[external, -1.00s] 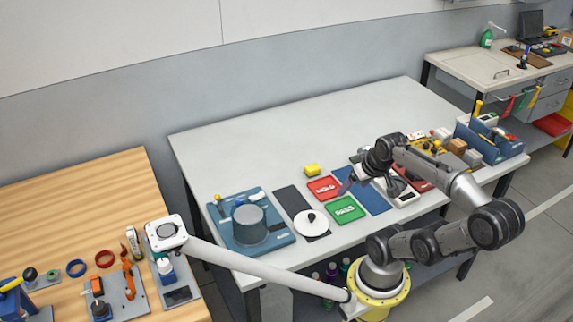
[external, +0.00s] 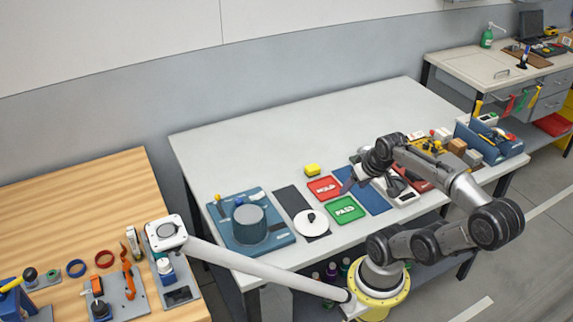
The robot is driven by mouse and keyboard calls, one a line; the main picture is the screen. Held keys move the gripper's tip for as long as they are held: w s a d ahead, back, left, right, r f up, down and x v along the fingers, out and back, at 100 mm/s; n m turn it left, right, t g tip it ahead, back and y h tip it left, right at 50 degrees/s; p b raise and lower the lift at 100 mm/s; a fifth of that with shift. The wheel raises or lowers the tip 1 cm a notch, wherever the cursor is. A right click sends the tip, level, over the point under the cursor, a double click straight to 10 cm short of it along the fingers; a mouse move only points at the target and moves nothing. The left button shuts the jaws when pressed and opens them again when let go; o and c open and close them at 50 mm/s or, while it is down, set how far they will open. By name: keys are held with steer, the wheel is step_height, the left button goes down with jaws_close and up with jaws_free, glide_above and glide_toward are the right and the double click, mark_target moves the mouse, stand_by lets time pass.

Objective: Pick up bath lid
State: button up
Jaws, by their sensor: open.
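The bath lid (external: 305,228), a white disc with a dark knob, lies flat on a dark mat (external: 289,198) on the grey table. The bath (external: 249,228), a blue-grey round pot, stands on a blue base plate (external: 277,245) left of the lid. My gripper (external: 346,189) is to the right of the lid and apart from it, above the red and green trays and the blue mat. It is open, with nothing visible between its fingers. The fingers are small and dark here.
A blue mat (external: 377,203) lies to the right. Tools and boxes crowd the table's right end. The table's back half (external: 290,130) is clear.

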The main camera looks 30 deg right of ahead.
steer(key=n+g, duration=0.6)
steer(key=n, duration=1.6)
glide_above(312, 215)
step_height(312, 215, down, 4)
step_height(312, 215, down, 8)
steer(key=shift+s+r, duration=0.15)
steer(key=shift+r, duration=0.05)
steer(key=shift+n, duration=0.3)
steer(key=shift+f, duration=2.95)
